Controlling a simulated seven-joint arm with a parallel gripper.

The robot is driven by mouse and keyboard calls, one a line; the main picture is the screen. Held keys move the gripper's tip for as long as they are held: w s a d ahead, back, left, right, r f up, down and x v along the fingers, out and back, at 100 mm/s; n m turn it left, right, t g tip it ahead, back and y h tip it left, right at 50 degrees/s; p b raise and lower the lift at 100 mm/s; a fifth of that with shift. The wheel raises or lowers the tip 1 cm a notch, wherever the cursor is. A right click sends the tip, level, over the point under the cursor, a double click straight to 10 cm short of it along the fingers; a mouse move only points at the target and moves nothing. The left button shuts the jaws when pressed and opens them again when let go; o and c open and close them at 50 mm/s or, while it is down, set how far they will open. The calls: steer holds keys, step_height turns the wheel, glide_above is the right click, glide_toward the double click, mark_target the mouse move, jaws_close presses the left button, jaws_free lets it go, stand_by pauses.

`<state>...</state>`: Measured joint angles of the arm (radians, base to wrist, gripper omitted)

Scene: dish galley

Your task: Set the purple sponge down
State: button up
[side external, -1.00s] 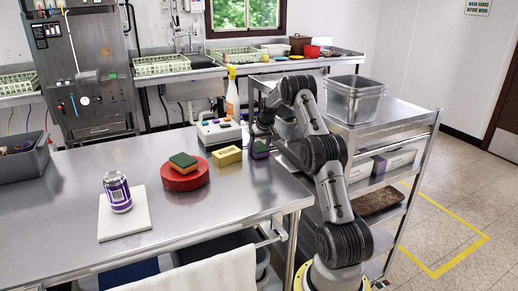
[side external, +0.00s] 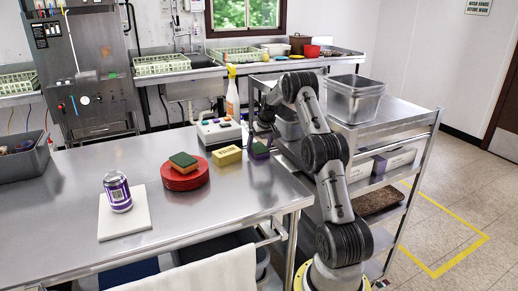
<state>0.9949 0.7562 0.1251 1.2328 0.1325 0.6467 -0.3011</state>
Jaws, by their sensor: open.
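The purple sponge (side external: 259,152), with a dark green top, rests on the steel table near its right edge, just right of a yellow box. My gripper (side external: 261,134) is above the sponge and apart from it, with its jaws open. The fingers are small and dark in this view, and the arm hides part of that area.
The yellow box (side external: 227,155) stands close left of the sponge. A control box with buttons (side external: 218,131) is behind it. Red plates (side external: 183,178) carry another sponge (side external: 183,160). A can (side external: 117,191) stands on a white board (side external: 137,222). The front middle is clear.

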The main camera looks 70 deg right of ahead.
steer(key=v, duration=1)
steer(key=w+a+r+n, duration=0.1)
steer(key=a+r, duration=0.3)
steer(key=a, duration=0.6)
steer(key=a+r+n+t+y, duration=0.15)
steer(key=a+r, duration=0.25)
steer(key=a, duration=0.5)
steer(key=w+a+r+n+h, duration=0.15)
steer(key=a+r, duration=0.25)
steer(key=a, duration=0.6)
steer(key=s+a+n+y, duration=0.1)
steer(key=s+a, duration=0.3)
steer(key=a, duration=0.3)
steer(key=s+a+n+y, duration=0.1)
steer(key=s+a+n, duration=0.1)
steer(key=s+a, duration=0.35)
steer(key=s+a+f+n+y, duration=0.1)
steer(key=s+a+f, duration=0.3)
steer(key=s+a, duration=0.4)
steer(key=shift+s+n+t, duration=0.45)
steer(key=shift+s+n, duration=0.05)
steer(key=shift+s, duration=0.45)
